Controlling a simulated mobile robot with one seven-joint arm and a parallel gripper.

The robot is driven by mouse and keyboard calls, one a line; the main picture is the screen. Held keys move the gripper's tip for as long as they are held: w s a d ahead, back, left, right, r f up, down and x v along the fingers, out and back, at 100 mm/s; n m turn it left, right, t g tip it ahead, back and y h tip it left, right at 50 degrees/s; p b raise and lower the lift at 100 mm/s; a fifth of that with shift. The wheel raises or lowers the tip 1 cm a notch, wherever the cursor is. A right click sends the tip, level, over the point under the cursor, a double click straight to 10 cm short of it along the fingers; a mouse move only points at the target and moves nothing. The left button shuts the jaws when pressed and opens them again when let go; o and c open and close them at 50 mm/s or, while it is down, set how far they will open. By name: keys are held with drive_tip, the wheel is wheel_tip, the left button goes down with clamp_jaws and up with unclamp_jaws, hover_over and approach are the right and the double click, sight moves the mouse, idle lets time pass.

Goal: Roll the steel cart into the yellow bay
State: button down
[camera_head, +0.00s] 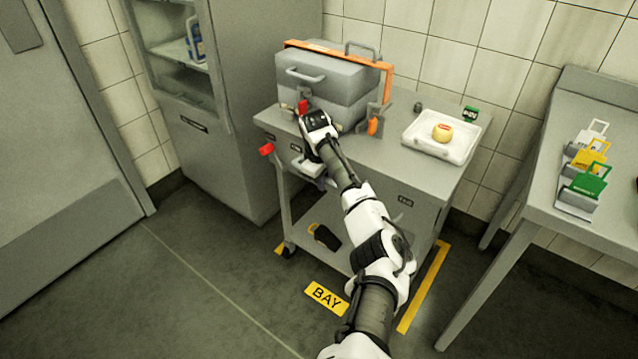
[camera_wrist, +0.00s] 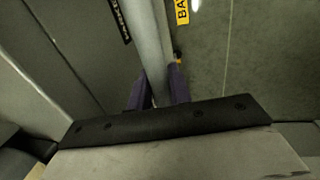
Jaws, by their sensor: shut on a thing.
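The steel cart (camera_head: 400,193) stands against the tiled wall, with a push handle with red ends (camera_head: 266,149) at its left. My gripper (camera_head: 308,174) is at that handle. In the wrist view, my gripper's dark fingers (camera_wrist: 160,92) are shut around a pale grey bar (camera_wrist: 148,45), the cart's handle. The yellow bay shows as a long floor stripe (camera_head: 424,287) right of the cart, a BAY plate (camera_head: 326,298) in front and a small yellow piece by the left caster (camera_head: 289,250). The cart appears between these marks; my arm hides part of its front and the floor.
A grey cabinet (camera_head: 215,160) stands close at left, a table (camera_head: 535,195) at right. Open floor lies in front at left.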

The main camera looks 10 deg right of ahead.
drive_tip(key=shift+w+d+b, duration=0.3)
drive_tip(key=shift+w+d, duration=0.5)
drive_tip(key=shift+d, duration=0.1)
drive_tip(key=shift+w+d+r+b, duration=0.1)
drive_tip(key=shift+w+d+b, duration=0.2)
drive_tip(key=shift+w+d, duration=0.2)
drive_tip(key=c, duration=1.3)
unclamp_jaws()
drive_tip(key=shift+w, duration=0.1)
drive_tip(key=o, duration=0.7)
